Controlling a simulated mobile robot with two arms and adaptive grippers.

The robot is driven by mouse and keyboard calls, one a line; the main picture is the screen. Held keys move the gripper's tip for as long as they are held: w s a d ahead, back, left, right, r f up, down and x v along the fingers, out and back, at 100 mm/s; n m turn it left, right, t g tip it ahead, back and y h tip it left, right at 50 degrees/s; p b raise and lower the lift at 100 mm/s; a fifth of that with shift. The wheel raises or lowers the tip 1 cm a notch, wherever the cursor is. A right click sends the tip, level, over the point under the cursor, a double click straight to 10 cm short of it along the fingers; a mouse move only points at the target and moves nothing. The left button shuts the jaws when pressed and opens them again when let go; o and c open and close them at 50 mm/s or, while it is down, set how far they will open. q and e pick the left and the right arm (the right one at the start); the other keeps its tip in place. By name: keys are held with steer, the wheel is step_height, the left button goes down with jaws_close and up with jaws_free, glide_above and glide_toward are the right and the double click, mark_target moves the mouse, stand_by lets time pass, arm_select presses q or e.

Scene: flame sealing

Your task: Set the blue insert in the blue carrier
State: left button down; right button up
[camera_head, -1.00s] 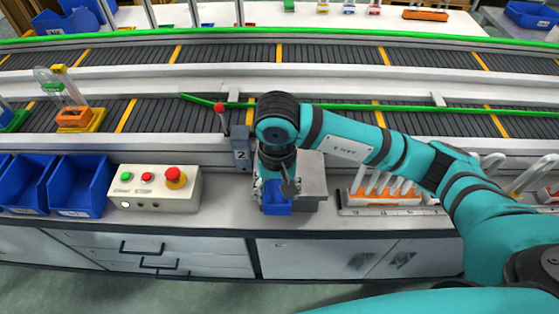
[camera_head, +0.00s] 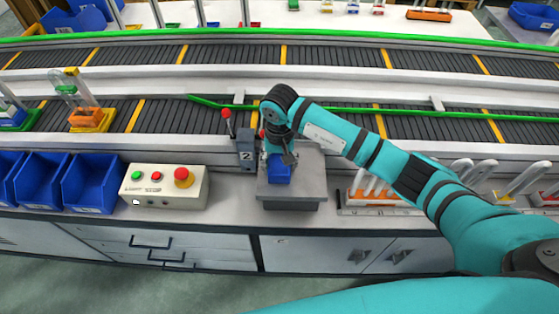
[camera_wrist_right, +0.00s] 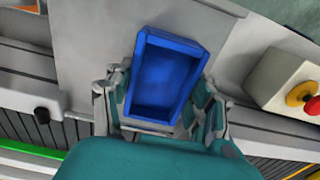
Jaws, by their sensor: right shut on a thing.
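The blue insert, an open rectangular box, shows in the head view (camera_head: 279,173) and large in the right wrist view (camera_wrist_right: 166,80). My right gripper (camera_head: 278,158) is shut on it, with one finger on each side in the wrist view (camera_wrist_right: 162,105). In the head view the insert is over a grey block on the bench; I cannot tell whether it touches it. I cannot make out a blue carrier for certain. A blue piece with a green base (camera_head: 14,120) stands at the far left of the near conveyor. My left gripper is not in view.
A grey block (camera_head: 290,205) sits under the insert. A number 2 post (camera_head: 246,155) and a red-tipped lever (camera_head: 227,115) stand left of it. A button box (camera_head: 165,187), blue bins (camera_head: 92,182) and a tube rack (camera_head: 385,194) flank it. A yellow carrier (camera_head: 90,124) stands on the conveyor.

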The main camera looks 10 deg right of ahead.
mark_target(279, 165)
steer(key=shift+f+b, duration=0.2)
steer(key=shift+b, duration=0.1)
steer(key=o, duration=1.4)
steer(key=shift+o, duration=0.2)
steer(key=shift+r, duration=0.15)
steer(key=shift+r+p, duration=0.2)
steer(key=shift+p, duration=0.15)
step_height(279, 165, up, 12)
steer(key=b, duration=0.3)
steer(key=shift+b, duration=0.35)
steer(key=shift+f, duration=0.2)
